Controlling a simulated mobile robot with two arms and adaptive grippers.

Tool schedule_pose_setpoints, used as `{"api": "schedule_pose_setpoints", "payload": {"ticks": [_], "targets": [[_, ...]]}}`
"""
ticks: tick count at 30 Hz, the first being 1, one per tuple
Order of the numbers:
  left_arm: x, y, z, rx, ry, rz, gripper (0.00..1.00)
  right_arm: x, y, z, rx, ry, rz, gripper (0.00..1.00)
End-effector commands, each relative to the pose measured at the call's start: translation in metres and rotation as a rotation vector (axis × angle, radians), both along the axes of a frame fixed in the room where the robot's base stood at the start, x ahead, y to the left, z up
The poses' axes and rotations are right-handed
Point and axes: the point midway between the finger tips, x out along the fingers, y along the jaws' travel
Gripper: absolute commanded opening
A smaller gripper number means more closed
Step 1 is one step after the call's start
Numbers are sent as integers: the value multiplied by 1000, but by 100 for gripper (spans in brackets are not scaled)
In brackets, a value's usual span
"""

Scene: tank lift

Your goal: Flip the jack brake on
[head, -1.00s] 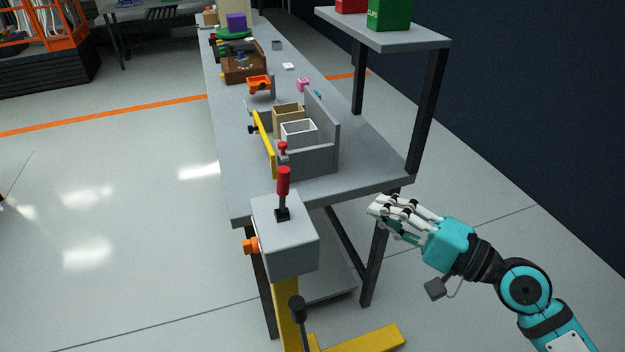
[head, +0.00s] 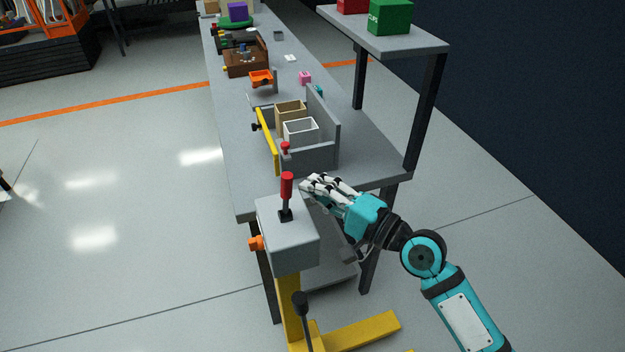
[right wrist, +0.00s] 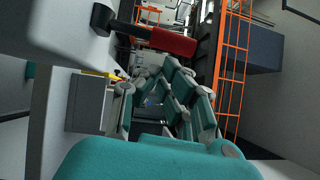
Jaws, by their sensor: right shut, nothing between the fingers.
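The jack has a grey box (head: 289,246) on a yellow post. A lever with a red grip (head: 287,186) stands upright from a black base on top of the box. An orange knob (head: 256,243) sticks out of the box's left side. A black-knobbed handle (head: 301,301) rises lower down in front. My right gripper (head: 309,186) is shut and empty, just right of the red grip, with a small gap that is hard to judge. In the right wrist view the red grip (right wrist: 173,41) lies above the fingers (right wrist: 165,95). My left gripper is not in view.
A long grey workbench (head: 236,150) runs behind the jack. It carries a grey holder with a tan bin (head: 290,112) and a white bin (head: 300,131), with a yellow bar (head: 267,140) at its left. A raised shelf (head: 385,36) stands right.

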Motion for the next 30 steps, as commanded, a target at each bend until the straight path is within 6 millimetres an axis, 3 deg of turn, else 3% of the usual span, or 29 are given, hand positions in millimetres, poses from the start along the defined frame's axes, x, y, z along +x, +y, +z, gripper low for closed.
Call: {"api": "schedule_pose_setpoints", "payload": {"ticks": [14, 30], "targets": [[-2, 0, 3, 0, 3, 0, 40, -1, 6, 0, -1, 1, 0, 0], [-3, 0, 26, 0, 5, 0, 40, 6, 11, 6, -82, -25, 0, 0]]}}
